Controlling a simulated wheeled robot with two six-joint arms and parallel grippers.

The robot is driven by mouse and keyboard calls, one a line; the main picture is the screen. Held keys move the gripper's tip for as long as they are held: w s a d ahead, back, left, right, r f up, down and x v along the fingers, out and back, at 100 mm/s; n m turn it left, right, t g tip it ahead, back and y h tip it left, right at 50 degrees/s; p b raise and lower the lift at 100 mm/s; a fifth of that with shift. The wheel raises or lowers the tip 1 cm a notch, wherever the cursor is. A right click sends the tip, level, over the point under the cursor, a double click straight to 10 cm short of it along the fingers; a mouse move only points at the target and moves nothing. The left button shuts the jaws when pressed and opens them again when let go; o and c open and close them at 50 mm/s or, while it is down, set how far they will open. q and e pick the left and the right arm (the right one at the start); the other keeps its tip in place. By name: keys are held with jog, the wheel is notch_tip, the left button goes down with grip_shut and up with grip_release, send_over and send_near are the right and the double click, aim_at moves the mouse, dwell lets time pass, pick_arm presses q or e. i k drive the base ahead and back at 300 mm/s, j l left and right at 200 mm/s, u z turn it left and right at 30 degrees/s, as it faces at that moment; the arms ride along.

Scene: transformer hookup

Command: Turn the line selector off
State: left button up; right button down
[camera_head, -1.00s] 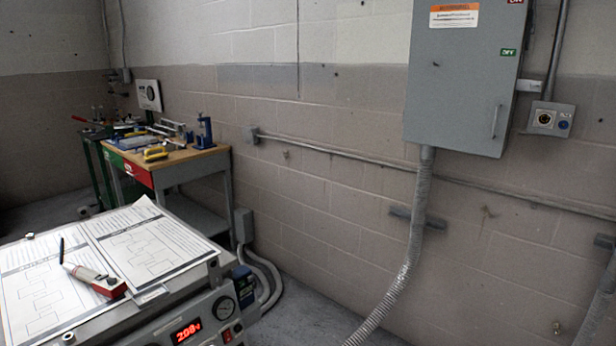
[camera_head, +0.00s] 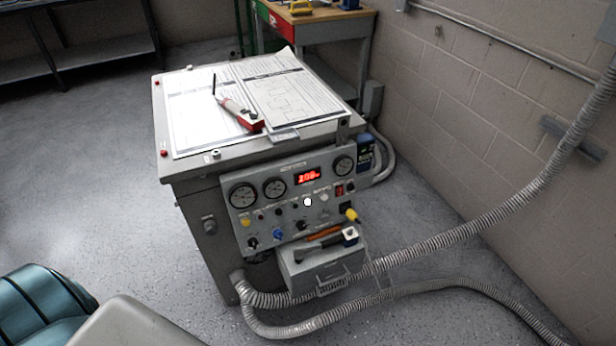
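The test bench's sloped grey control panel (camera_head: 262,215) faces me in the middle of the view. It carries round dial gauges (camera_head: 243,196), a lit red display (camera_head: 307,177), a red switch (camera_head: 339,190) and several small knobs. Among the knobs are a blue one (camera_head: 278,234) and a black one (camera_head: 252,243). The labels are too small to read, so I cannot tell which control is the line selector or how it is set. Neither of my grippers shows in this view.
Printed sheets (camera_head: 205,105) and a red-and-grey tool (camera_head: 240,113) lie on the bench top. Tools lie on a grey drawer box (camera_head: 320,265) below the panel. Ribbed conduits (camera_head: 450,235) run across the floor at right. Floor left of the bench is clear.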

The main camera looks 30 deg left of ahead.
aim_at(278, 234)
jog(key=u, duration=1.05)
